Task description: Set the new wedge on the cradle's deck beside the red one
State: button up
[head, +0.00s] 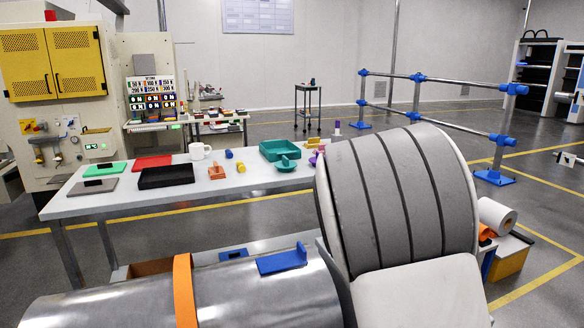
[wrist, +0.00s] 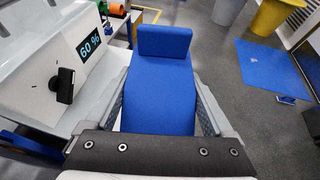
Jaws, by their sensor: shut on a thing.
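In the wrist view my gripper (wrist: 160,100) is shut on a blue wedge (wrist: 162,72), a long plate with a raised block at its far end, between the grey fingers. My gripper does not show in the head view. There, a blue piece (head: 282,261) with an upright end lies against the large metal cylinder (head: 100,305), which has an orange strap (head: 184,290). I cannot tell whether it is a separate wedge. I make out no red wedge and cannot clearly identify the cradle's deck.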

jog(key=w+a+r+n+t+y+p, duration=0.1)
jog(key=w+a+r+n+t+y, duration=0.2)
jog(key=a, duration=0.7)
jog(key=w+a+n+t+y, duration=0.3)
jog(key=a+n+y, duration=0.2)
jog(key=a, duration=0.4)
notch_tip(320, 180, up, 19)
jog(key=p, duration=1.9)
jog(key=shift+w, duration=0.2)
